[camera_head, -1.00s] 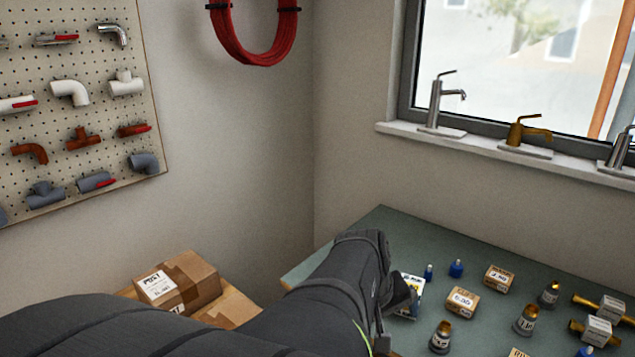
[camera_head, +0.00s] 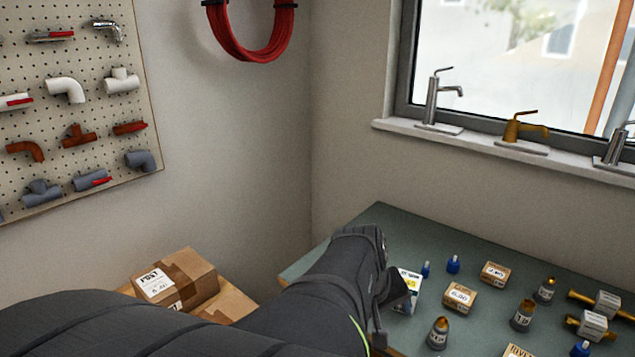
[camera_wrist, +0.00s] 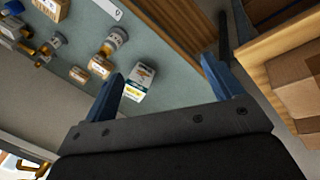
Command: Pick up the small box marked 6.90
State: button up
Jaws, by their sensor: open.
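A small brown box (camera_head: 460,298) with a white label that seems to read 6.90 stands on the green-grey table in the head view. It seems to be the small brown box (camera_wrist: 99,66) left of my left finger in the wrist view, where its label is too small to read. My gripper (camera_wrist: 165,85) is open and empty, apart from the box. In the head view my arm hides most of the gripper and part of this carton (camera_head: 408,291).
Another brown box (camera_head: 495,273) stands behind the target. Small blue bottles (camera_head: 453,264), dark jars with brass tops (camera_head: 438,333) and brass valves (camera_head: 592,325) stand around it. Larger cardboard boxes (camera_head: 200,275) sit left of my arm. Taps line the windowsill (camera_head: 480,143).

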jog(key=w+d+r+n+g, duration=0.3)
jog(key=w+d+r, duration=0.1)
jog(key=w+d, duration=0.75)
jog(key=n+g, duration=0.2)
jog(key=n, duration=0.2)
send_over(459, 293)
jog(key=shift+y, duration=0.3)
jog(key=f, duration=1.4)
jog(key=shift+w+a+f, duration=0.35)
jog(key=shift+a, duration=0.05)
jog(key=shift+g, duration=0.3)
jog(key=shift+w+a+f+x, duration=0.1)
jog(key=shift+w+x, duration=0.05)
jog(key=shift+x, duration=0.75)
jog(key=shift+w+a+f+x, duration=0.1)
jog(key=shift+w+x, duration=0.05)
jog(key=shift+x, duration=0.75)
jog(key=shift+w+a+x, duration=0.1)
jog(key=shift+w+x, duration=0.1)
jog(key=shift+x, duration=0.7)
jog(key=shift+r, duration=0.1)
jog(key=c, duration=1.1)
jog(key=shift+c, duration=0.2)
